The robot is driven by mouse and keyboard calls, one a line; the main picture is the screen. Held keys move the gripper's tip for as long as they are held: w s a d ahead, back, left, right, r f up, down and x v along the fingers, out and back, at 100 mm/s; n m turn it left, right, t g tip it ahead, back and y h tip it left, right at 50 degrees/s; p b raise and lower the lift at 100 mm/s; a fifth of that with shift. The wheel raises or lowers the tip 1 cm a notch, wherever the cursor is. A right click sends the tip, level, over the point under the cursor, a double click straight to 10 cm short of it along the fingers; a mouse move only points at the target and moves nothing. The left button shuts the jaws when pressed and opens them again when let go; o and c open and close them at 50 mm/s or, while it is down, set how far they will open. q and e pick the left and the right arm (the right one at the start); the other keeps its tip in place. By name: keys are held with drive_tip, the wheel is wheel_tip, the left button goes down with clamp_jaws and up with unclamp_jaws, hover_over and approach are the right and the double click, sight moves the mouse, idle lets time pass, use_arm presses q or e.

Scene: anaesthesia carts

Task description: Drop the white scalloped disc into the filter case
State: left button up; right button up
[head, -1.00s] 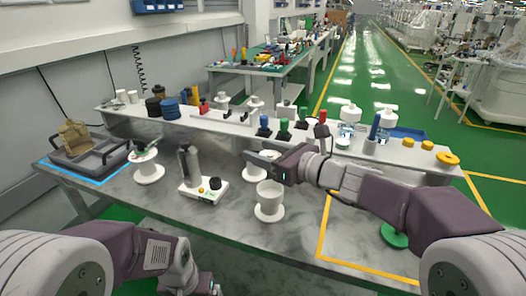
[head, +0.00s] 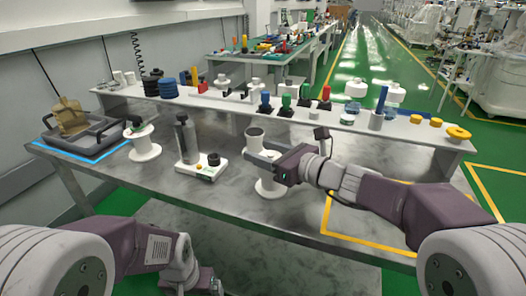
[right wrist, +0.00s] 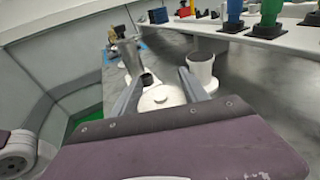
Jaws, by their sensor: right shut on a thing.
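My right gripper (head: 250,152) is shut on a round white piece with a small central knob, taken as the white scalloped disc (right wrist: 160,98). Its scalloped edge cannot be made out. The gripper is over the white cup-like holder on a round foot, taken as the filter case (head: 269,185), and hides its rim. I cannot tell whether disc and case touch. Part of my left arm's wrist (head: 178,262) shows at the bottom left of the head view; its fingertips cannot be made out.
A white stand (head: 255,138) is just behind the right gripper. Left of it are a device with a grey cylinder (head: 188,150), a white spool-like stand (head: 144,148) and a grey tray (head: 62,143). A raised shelf (head: 344,123) with bottles runs behind. The table's front right is clear.

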sight(263, 152)
drive_tip(key=o, duration=1.4)
drive_tip(key=shift+r, duration=0.15)
wheel_tip(263, 152, up, 7)
drive_tip(key=p, duration=0.6)
